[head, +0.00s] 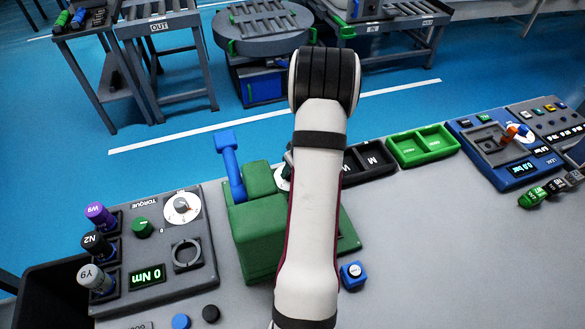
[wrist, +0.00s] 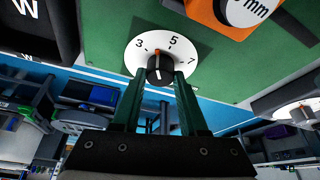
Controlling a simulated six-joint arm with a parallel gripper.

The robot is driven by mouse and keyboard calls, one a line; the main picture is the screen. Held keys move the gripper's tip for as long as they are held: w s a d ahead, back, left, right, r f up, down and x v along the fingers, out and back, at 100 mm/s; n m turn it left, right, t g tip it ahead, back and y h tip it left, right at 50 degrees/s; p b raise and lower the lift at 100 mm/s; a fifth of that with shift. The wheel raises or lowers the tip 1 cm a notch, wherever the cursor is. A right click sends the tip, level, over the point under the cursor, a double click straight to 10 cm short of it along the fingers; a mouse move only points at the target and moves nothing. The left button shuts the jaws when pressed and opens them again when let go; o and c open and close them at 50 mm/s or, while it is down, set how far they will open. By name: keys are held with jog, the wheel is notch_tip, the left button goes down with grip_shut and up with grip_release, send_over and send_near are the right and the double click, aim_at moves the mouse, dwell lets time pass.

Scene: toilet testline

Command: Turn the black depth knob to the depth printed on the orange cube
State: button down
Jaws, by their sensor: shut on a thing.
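The black depth knob (wrist: 160,70) sits on a white dial (wrist: 137,58) with 3, 5 and 7 showing, on a green plate. Its orange mark appears to lie between 3 and 5. My gripper (wrist: 158,78) is shut on the knob, one dark green finger on each side. The orange cube (wrist: 213,14) is at the top right of the wrist view, its white label cut off by the frame; "mm" shows but the number does not. In the head view my arm hides the knob, the gripper and the orange cube; only an edge of the dial (head: 282,183) shows.
A green fixture (head: 258,228) with a blue lever (head: 231,165) stands left of my arm. The torque panel (head: 150,250) is further left. A blue cube (head: 352,275) is right of my arm. Black (head: 372,160) and green trays (head: 423,147) lie behind it. The right foreground is clear.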

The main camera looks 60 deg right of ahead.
jog(key=shift+a+m+g+h, duration=0.1)
jog(key=shift+m+g+h, duration=0.25)
jog(key=shift+m, duration=0.8)
jog(key=shift+m+g+h, duration=0.25)
jog(key=shift+m+h, duration=0.1)
jog(key=shift+m, duration=0.8)
jog(key=shift+c, duration=2.2)
grip_release()
jog(key=v, duration=1.5)
jog(key=shift+r, duration=0.4)
jog(key=shift+a, duration=0.1)
